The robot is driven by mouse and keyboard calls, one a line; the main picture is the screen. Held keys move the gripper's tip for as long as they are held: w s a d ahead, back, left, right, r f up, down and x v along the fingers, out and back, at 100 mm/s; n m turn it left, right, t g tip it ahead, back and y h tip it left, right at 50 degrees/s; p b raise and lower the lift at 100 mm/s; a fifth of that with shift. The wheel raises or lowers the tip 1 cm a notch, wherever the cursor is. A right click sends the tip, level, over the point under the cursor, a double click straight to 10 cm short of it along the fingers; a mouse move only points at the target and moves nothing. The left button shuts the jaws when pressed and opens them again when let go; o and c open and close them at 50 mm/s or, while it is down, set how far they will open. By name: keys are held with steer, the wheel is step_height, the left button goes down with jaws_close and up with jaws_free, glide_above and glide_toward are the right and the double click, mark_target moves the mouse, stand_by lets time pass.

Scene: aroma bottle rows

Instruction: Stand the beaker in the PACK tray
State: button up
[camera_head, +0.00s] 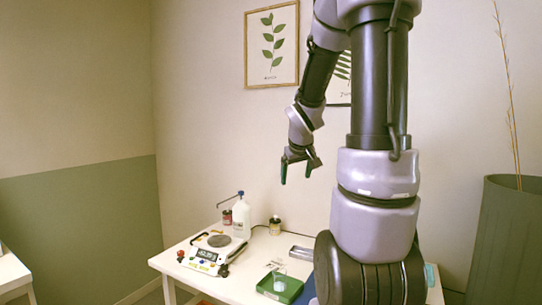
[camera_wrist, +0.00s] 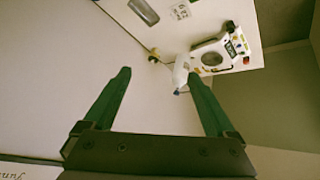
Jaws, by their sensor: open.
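My gripper (camera_head: 299,172) is raised high above the table, open and empty, well apart from everything on it. Its two green fingers also show spread in the wrist view (camera_wrist: 160,82). Dark lettering lies on the table just behind this tray, too small to read. I cannot tell which tray is PACK.
A white scale (camera_head: 203,258) with a round plate stands at the left of the white table. A tall green planter (camera_head: 505,240) stands at the right.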

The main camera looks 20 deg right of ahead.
steer(key=s+a+r+m+y, duration=0.1)
steer(key=s+a+r+y, duration=0.1)
steer(key=s+a+r, duration=0.3)
steer(key=s+a+r+m+y, duration=0.2)
steer(key=s+a+r, duration=0.3)
steer(key=s+a, duration=0.6)
steer(key=shift+s+a+y, duration=0.35)
steer(key=shift+s+y, duration=0.15)
steer(key=shift+s, duration=0.75)
